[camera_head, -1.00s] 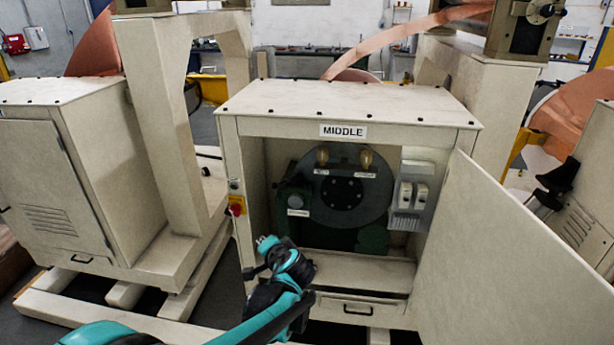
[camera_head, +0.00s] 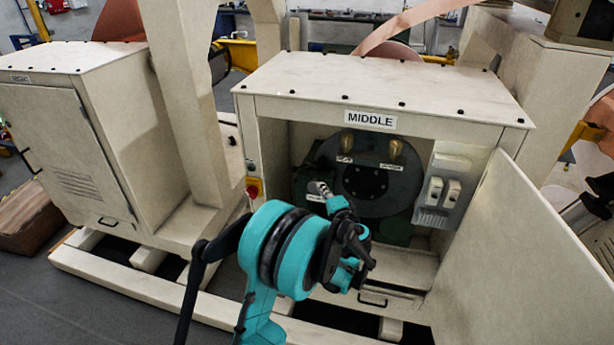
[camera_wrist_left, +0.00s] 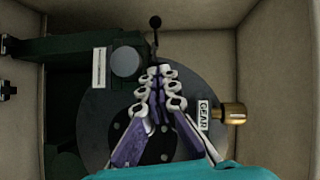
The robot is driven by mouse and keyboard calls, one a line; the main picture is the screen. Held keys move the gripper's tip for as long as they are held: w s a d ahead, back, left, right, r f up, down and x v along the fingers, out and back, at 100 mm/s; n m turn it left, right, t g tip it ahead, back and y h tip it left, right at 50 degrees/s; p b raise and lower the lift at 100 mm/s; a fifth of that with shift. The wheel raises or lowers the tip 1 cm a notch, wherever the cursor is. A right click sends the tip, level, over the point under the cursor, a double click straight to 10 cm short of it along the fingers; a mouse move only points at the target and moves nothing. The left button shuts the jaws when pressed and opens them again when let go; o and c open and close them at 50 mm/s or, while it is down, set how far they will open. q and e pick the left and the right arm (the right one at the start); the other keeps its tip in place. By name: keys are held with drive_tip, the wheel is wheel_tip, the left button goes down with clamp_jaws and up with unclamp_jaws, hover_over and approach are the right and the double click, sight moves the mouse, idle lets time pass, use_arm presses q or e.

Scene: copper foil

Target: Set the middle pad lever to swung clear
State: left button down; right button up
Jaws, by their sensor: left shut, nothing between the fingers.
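The open cabinet marked MIDDLE (camera_head: 390,84) holds a dark round disc (camera_head: 365,180). In the left wrist view, a thin lever with a black ball end (camera_wrist_left: 155,22) stands beside the disc, near a grey round boss (camera_wrist_left: 125,62) and a white label (camera_wrist_left: 99,68) too small to read. I take this for the pad lever; my gripper hides that area in the head view. My left gripper (camera_head: 321,188) is at the cabinet opening, its fingers (camera_wrist_left: 160,72) shut and empty, pointing toward the lever. I cannot tell whether they touch it. My right gripper is not in view.
White switch boxes (camera_head: 443,190) are on the right inside. The cabinet door (camera_head: 510,260) stands open to the right. A red switch (camera_head: 253,188) is on the left post.

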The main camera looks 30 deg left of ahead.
use_arm(q)
drive_tip(key=b, duration=0.3)
approach(300, 167)
drive_tip(key=w, duration=0.3)
drive_tip(key=shift+w+a+f, duration=0.15)
drive_tip(key=shift+a, duration=0.15)
drive_tip(key=shift+a+f+b, duration=0.2)
drive_tip(key=shift+a+b, duration=0.15)
drive_tip(key=shift+a, duration=1.35)
